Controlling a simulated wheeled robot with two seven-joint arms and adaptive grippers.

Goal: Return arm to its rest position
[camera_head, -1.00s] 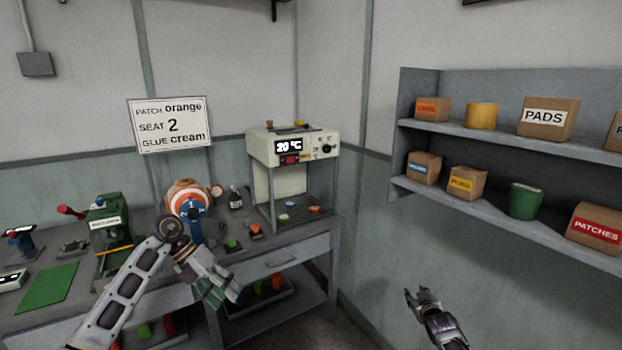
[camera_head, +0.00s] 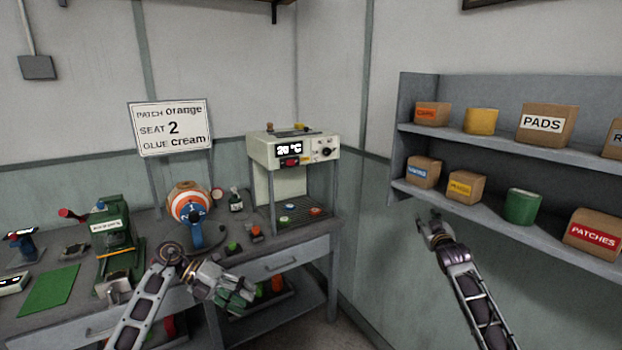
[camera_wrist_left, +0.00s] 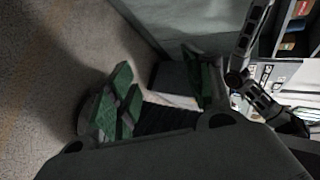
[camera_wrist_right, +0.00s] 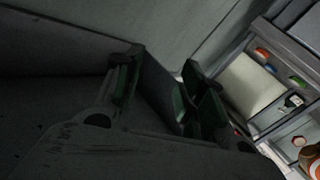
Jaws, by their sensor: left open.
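My left gripper (camera_head: 236,294) hangs in front of the bench's front edge, over the lower shelf side. My right gripper (camera_head: 432,226) is raised in front of the wall, just left of and below the wall shelf's lower board. In the right wrist view its dark green pads (camera_wrist_right: 195,100) show close to each other, nothing seen between them; their gap is unclear.
The bench (camera_head: 324,229) carries a green press (camera_head: 112,237), a green mat (camera_head: 49,290) and a heater cabinet (camera_head: 293,150) reading 20 °C. A wall shelf (camera_head: 490,142) with boxes and pots is close to my right gripper.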

